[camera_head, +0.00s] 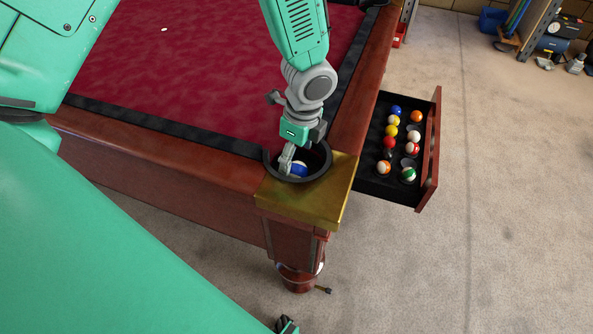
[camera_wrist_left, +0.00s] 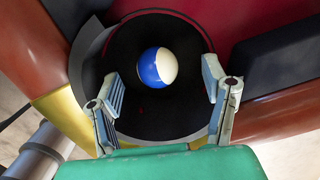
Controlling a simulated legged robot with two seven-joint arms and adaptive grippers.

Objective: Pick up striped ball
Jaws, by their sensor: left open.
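The striped ball (camera_head: 299,169), blue and white, sits inside the dark corner pocket (camera_head: 325,172) of the pool table. It also shows whole in the left wrist view (camera_wrist_left: 151,68), against the black pocket lining. My left gripper (camera_head: 291,160) reaches down into the pocket mouth from above. Its fingers are spread wide, one to each side of the ball in the wrist view, with clear gaps and nothing held. In the head view the gripper hides part of the ball. I cannot see my right gripper.
The brass corner (camera_head: 318,204) and wooden rails (camera_head: 170,157) border the pocket. An open drawer (camera_head: 431,160) with several other balls juts out at the right. Red cloth (camera_head: 200,70) lies beyond. Shelving stands at the upper right; the carpet between is mostly clear.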

